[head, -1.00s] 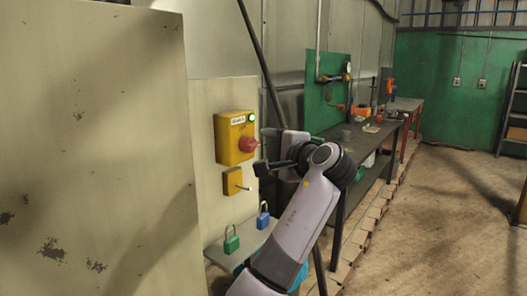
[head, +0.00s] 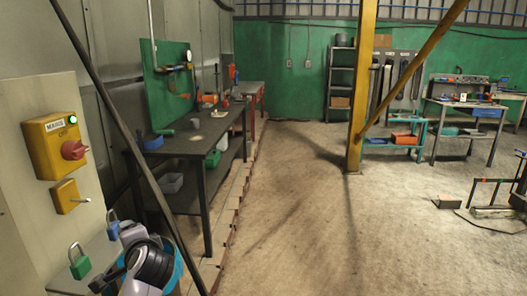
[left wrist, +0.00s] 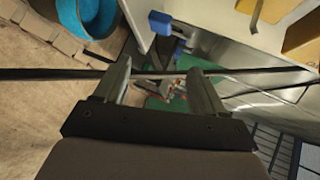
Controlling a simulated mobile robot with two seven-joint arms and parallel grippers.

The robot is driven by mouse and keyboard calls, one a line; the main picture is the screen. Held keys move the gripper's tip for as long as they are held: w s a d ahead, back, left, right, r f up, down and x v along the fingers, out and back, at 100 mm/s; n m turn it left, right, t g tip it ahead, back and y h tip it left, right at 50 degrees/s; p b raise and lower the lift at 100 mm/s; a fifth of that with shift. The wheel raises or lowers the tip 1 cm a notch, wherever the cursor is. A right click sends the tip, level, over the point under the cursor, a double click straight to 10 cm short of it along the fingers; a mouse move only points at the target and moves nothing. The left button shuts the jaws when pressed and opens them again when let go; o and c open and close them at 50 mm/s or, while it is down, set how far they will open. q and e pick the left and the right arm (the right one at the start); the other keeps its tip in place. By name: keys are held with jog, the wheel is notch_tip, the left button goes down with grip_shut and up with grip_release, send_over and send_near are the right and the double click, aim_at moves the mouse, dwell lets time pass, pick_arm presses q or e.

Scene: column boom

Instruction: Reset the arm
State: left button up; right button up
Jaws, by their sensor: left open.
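My left arm shows at the lower left of the head view, its light grey and black links (head: 150,264) low in front of the blue bin. My left gripper (left wrist: 159,72) is open in the left wrist view, its two dark fingers apart with nothing between them. In the head view its dark end is near the bottom edge, beside the green padlock, partly cut off and hard to make out. My right gripper is in neither current view.
A yellow switch box (head: 54,144) with a red knob and lit green lamp is on the left panel. A green padlock (head: 80,265) and blue padlock (head: 113,229) stand on a shelf below. A dark slanting pole (head: 120,140) crosses nearby. Open floor (head: 290,220) lies right.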

pick_arm(q)
jog(key=s+d+f+n+h, duration=0.1)
jog(key=s+d+f+h, duration=0.2)
jog(key=s+f, duration=0.45)
jog(key=s+d+f+h, duration=0.2)
jog(key=s+f+h, duration=0.15)
jog(key=f, duration=0.75)
jog(key=s+d+f+n+h, duration=0.2)
jog(key=s+f+n, duration=0.1)
jog(key=s, duration=0.6)
jog(key=s+d+f+n+h, duration=0.2)
jog(key=s+d+f+n, duration=0.1)
jog(key=s, duration=0.7)
jog(key=shift+s+f+h, duration=0.2)
jog(key=shift+f+h, duration=0.15)
